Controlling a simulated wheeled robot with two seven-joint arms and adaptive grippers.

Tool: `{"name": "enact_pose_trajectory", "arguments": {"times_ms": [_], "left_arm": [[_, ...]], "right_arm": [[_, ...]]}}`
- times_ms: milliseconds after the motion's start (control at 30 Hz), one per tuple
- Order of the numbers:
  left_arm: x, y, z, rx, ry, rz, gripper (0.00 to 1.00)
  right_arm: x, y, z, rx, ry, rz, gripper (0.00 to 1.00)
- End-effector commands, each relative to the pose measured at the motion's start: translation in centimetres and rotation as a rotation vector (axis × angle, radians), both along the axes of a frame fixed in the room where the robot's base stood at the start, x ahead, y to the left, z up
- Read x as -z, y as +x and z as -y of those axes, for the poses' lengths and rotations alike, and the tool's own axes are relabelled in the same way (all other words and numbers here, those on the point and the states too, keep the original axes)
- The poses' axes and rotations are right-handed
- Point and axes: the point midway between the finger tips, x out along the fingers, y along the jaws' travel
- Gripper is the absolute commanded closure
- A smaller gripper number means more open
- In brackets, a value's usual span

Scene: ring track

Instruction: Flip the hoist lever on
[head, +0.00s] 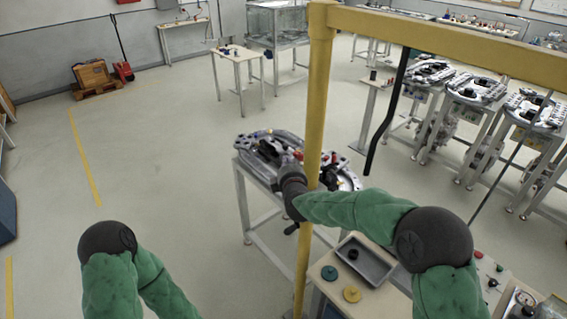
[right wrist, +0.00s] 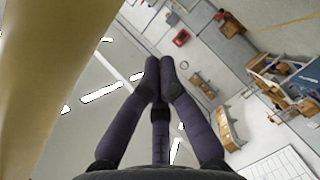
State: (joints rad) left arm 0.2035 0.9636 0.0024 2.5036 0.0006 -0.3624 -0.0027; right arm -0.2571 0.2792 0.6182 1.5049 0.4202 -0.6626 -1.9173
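I cannot identify the hoist lever with certainty. A small dark knob (head: 493,283) stands on the surface at the lower right, near a red button and a green one, and is too small to make out. My right gripper (head: 291,168) is beside the yellow post, in front of the ring track (head: 262,142), well left of that knob. In the right wrist view its dark fingertips (right wrist: 160,72) are together with nothing visible between them. My left arm shows only at the bottom left; its gripper is out of view.
A yellow frame (head: 317,100) has its post by my right gripper and its beam overhead. A black hose-like piece (head: 388,112) hangs from the beam. A grey tray (head: 362,262) and two discs lie on the near table. The floor at left is open.

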Motion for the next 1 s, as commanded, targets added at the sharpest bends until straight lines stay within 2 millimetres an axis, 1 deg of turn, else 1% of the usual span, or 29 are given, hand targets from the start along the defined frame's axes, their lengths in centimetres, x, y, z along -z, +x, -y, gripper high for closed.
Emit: {"name": "enact_pose_trajectory", "arguments": {"times_ms": [300, 500, 700, 1000], "left_arm": [[0.3, 0.0, 0.0, 0.001, 0.000, 0.000, 1.00], [0.3, 0.0, 0.0, 0.001, 0.000, 0.000, 1.00], [0.3, 0.0, 0.0, 0.001, 0.000, 0.000, 1.00], [0.3, 0.0, 0.0, 0.001, 0.000, 0.000, 1.00]], "right_arm": [[-1.7, -4.2, 0.7, 0.000, 0.000, 0.002, 1.00], [-2.5, -6.4, 1.0, 0.001, 0.001, 0.002, 1.00], [-2.8, -7.4, 1.2, 0.000, 0.000, 0.001, 1.00], [-2.8, -7.4, 1.2, 0.001, 0.000, 0.000, 1.00]]}}
